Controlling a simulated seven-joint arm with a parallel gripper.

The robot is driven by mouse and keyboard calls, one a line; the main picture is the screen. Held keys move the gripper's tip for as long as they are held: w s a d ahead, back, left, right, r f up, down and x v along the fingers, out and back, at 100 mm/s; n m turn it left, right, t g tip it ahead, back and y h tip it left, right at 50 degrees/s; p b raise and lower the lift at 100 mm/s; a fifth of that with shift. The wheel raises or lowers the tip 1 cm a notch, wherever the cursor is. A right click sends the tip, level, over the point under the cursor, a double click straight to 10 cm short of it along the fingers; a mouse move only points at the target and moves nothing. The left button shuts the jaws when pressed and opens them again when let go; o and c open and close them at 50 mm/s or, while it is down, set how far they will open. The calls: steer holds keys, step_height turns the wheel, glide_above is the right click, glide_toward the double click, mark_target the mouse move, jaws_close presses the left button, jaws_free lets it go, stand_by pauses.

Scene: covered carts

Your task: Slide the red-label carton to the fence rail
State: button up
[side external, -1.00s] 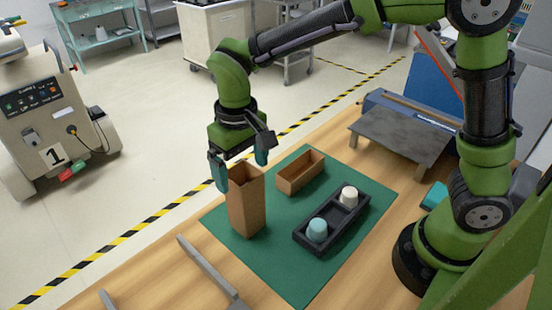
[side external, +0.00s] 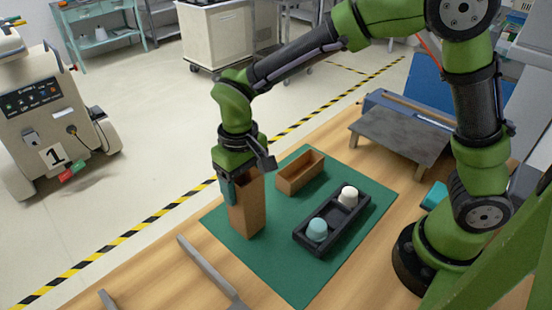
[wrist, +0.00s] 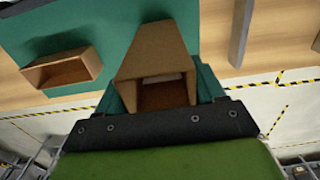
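A tall brown open-topped carton (side external: 248,208) stands upright on the green mat, near its left side; it also shows in the wrist view (wrist: 152,48), its open end towards the camera. No red label is visible on it. My gripper (side external: 243,188) is lowered over the carton's top, with its teal fingers on opposite sides of it. In the side view one finger is mostly hidden. I cannot tell whether the fingers press on the walls. A grey rail (side external: 207,270) lies on the table at the lower left, apart from the carton; it may be the fence rail.
A low brown open box (side external: 301,174) lies behind the carton on the green mat (side external: 280,255). A black tray (side external: 334,222) with a teal cup and a white cup stands to the right. A grey raised plate (side external: 402,135) is at the back right. Mat between carton and rail is clear.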

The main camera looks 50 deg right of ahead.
steer(key=shift+c, duration=1)
steer(key=a, duration=1)
steer(key=o, duration=1.1)
step_height(320, 180, up, 17)
steer(key=shift+w, duration=0.1)
